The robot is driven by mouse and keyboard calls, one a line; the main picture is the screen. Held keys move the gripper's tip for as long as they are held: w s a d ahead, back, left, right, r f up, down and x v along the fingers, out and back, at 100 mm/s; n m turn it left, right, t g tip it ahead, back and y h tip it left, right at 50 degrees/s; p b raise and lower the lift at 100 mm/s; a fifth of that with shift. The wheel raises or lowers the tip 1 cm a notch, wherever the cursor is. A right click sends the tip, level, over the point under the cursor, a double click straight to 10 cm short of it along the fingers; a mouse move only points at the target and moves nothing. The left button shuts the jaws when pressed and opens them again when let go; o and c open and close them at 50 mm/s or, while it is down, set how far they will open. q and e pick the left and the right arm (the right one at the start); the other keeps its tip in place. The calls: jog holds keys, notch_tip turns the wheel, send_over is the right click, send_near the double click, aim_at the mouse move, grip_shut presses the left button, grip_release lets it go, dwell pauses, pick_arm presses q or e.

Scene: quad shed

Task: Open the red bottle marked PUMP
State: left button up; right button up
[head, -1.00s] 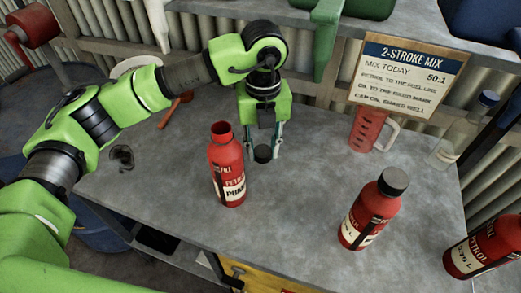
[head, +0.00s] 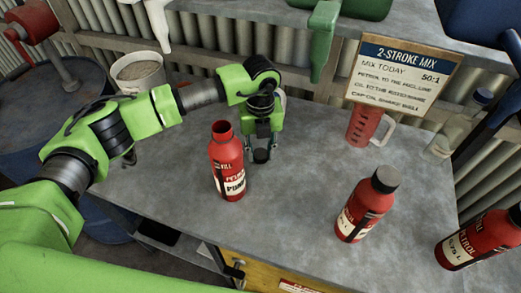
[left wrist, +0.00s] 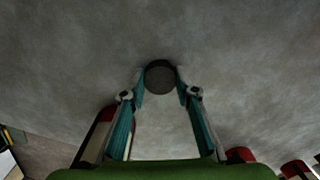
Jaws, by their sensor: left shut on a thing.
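The red bottle marked PUMP (head: 227,168) stands upright on the grey bench in the head view, its mouth open and uncapped. Part of a red bottle (left wrist: 97,135) shows at the left in the left wrist view. My left gripper (head: 261,153) is just right of and behind the PUMP bottle, pointing down. It is shut on a black cap (head: 261,156), which also shows between the fingertips in the left wrist view (left wrist: 160,77). The cap is close to the bench top; I cannot tell whether it touches. My right gripper is not in view.
Two capped red petrol bottles stand to the right, one nearer (head: 367,208) and one at the edge (head: 482,240). A red measuring jug (head: 364,126), a clear bottle (head: 449,135) and the 2-STROKE MIX sign (head: 404,75) are behind. The bench (head: 290,190) is clear mid-front.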

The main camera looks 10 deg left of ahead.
pick_arm(q)
jog(key=shift+f, duration=0.25)
jog(key=o, duration=1.2)
jog(key=shift+r, duration=0.15)
